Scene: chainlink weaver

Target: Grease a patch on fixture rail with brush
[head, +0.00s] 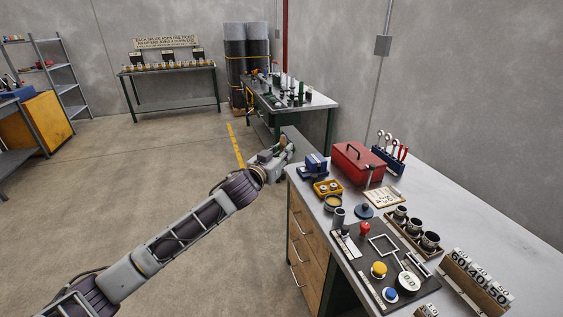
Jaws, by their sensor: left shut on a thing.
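My left gripper (284,147) reaches out past the near workbench's far left corner, above the floor gap before the back bench. It is shut on a small brown and dark thing, perhaps the brush, mostly hidden by the fingers. An open round tin (333,202) with yellowish contents, perhaps grease, stands near the workbench's left edge. A dark fixture board (382,262) lies on the near workbench with pale strips and square frames; I cannot tell which strip is the fixture rail. The left gripper is apart from the board and tin. My right gripper is not in view.
The near workbench (463,205) also holds a red toolbox (358,164), a blue vise (313,166), a yellow tray (327,189), a rack of dark cups (415,235) and number blocks (480,280). The back bench (308,101) carries small parts. Open floor lies left.

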